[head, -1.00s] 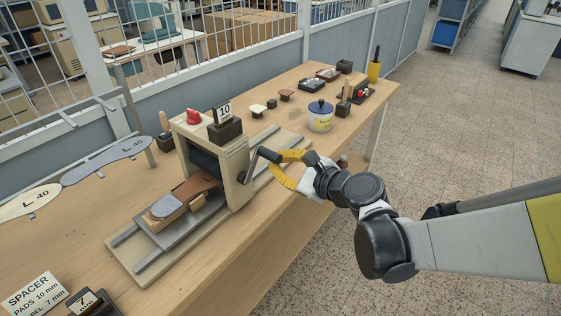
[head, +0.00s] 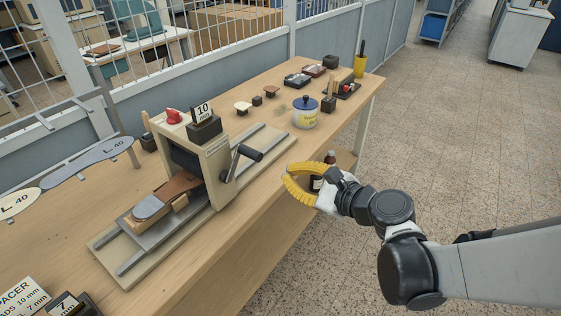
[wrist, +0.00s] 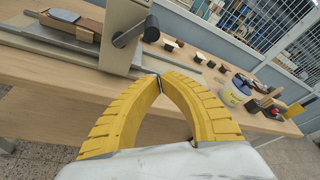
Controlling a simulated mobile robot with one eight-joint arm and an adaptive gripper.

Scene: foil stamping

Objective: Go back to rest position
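My gripper (head: 287,180) has yellow ribbed fingers. It hangs in the air just off the front edge of the workbench, to the right of the press. In the wrist view (wrist: 160,80) the two fingertips meet, with an empty gap behind them, so it is shut on nothing. The beige press (head: 216,180) stands on the bench with its black crank handle (head: 250,153) free and apart from my fingers. The handle also shows beyond my fingertips in the wrist view (wrist: 130,34). A brown piece (head: 178,187) lies on the press bed.
The wooden workbench (head: 262,130) runs back along a fenced wall. Open floor (head: 440,140) lies to the right.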

